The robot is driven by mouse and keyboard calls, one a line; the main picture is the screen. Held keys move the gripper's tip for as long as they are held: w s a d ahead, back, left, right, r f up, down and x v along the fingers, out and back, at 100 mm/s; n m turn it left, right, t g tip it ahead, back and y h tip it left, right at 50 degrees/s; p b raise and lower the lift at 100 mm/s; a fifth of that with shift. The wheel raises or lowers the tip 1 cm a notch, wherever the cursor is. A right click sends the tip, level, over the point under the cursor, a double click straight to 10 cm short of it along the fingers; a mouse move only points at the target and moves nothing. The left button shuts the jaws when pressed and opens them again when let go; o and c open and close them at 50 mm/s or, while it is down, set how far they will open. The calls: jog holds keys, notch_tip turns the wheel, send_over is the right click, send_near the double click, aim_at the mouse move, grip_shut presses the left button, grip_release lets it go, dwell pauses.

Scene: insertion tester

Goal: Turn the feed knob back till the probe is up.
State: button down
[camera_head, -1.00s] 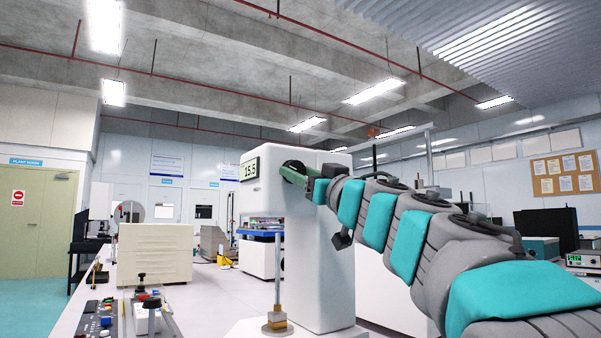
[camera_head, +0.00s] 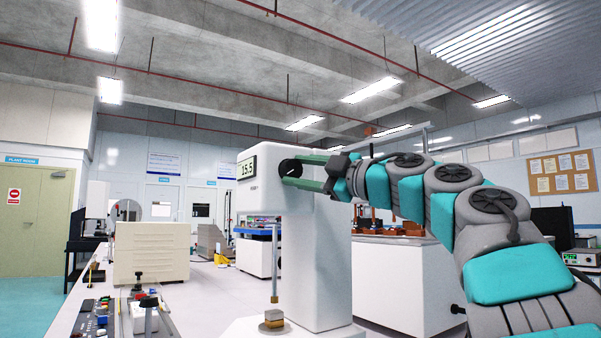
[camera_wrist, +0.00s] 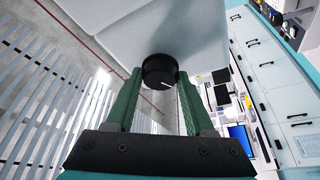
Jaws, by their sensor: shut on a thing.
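The insertion tester (camera_head: 318,240) is a tall white column with an overhanging head. A small display (camera_head: 246,168) on the head reads 15.5. The black feed knob (camera_head: 288,168) sits on the side of the head; the wrist view shows the knob (camera_wrist: 158,70) with a white line near its lower right. My gripper (camera_wrist: 160,80) has green fingers closed on both sides of the knob; in the head view my gripper (camera_head: 298,171) reaches it from the right. The thin upright probe (camera_head: 275,255) stands down over a brass piece (camera_head: 274,317); whether they touch is unclear.
A long bench (camera_head: 75,310) at left carries a cream box (camera_head: 151,252) and a control panel (camera_head: 98,318) with several knobs. A white cabinet (camera_head: 405,285) stands behind the tester at right, under my arm.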

jog(key=shift+n+g, duration=0.4)
jog(key=shift+n, duration=0.5)
jog(key=shift+r+n+g, duration=0.1)
jog(key=shift+n+g, duration=0.2)
jog(key=shift+n, duration=0.5)
jog(key=shift+c, duration=1.3)
grip_release()
jog(key=r+b+v, duration=0.1)
jog(key=v, duration=0.6)
jog(key=shift+s+d+f+b, duration=0.25)
jog(key=shift+d+f+b, duration=0.1)
jog(key=shift+f, duration=0.1)
